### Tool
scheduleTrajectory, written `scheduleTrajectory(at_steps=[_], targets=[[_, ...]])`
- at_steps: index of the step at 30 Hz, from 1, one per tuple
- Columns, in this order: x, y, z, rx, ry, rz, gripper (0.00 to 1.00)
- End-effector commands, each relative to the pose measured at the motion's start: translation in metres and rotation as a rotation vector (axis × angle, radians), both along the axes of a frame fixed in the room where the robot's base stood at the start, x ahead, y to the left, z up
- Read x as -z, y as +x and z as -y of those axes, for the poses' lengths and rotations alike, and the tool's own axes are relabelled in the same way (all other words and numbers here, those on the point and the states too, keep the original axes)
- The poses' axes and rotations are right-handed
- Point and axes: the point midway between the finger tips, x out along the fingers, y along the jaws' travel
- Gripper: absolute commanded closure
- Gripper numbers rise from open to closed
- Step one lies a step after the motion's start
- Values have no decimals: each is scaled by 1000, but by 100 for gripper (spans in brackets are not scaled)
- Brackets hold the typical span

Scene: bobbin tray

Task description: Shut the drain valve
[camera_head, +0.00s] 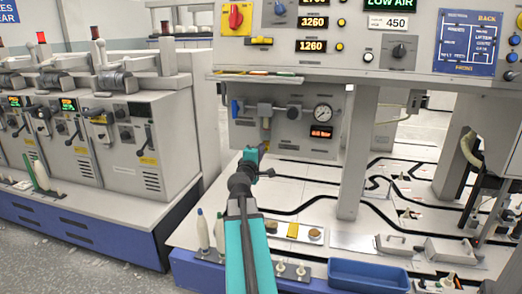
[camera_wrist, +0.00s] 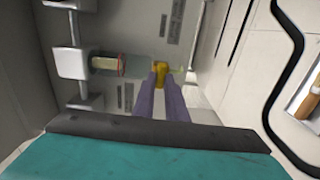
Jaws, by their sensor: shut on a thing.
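The drain valve (camera_wrist: 161,73) is a small yellow piece at the end of a clear bowl with a red band (camera_wrist: 106,65) in the wrist view.
The air panel (camera_head: 243,139) carries a round gauge (camera_head: 322,113), a blue lever (camera_head: 235,109) and a black knob (camera_head: 294,113). A display above reads LOW AIR (camera_head: 390,4). A blue tray (camera_head: 369,275) and a support post (camera_head: 357,160) stand to the right.

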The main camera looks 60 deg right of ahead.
Motion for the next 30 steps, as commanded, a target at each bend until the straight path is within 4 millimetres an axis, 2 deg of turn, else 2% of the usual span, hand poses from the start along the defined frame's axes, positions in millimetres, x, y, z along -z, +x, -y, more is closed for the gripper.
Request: scheduleTrajectory(at_steps=[16,17,20,30], targets=[[0,0,0,-1,-12,-36,100],[0,0,0,-1,-12,-36,85],[0,0,0,-1,-12,-36,70],[0,0,0,0,-11,-34,70]])
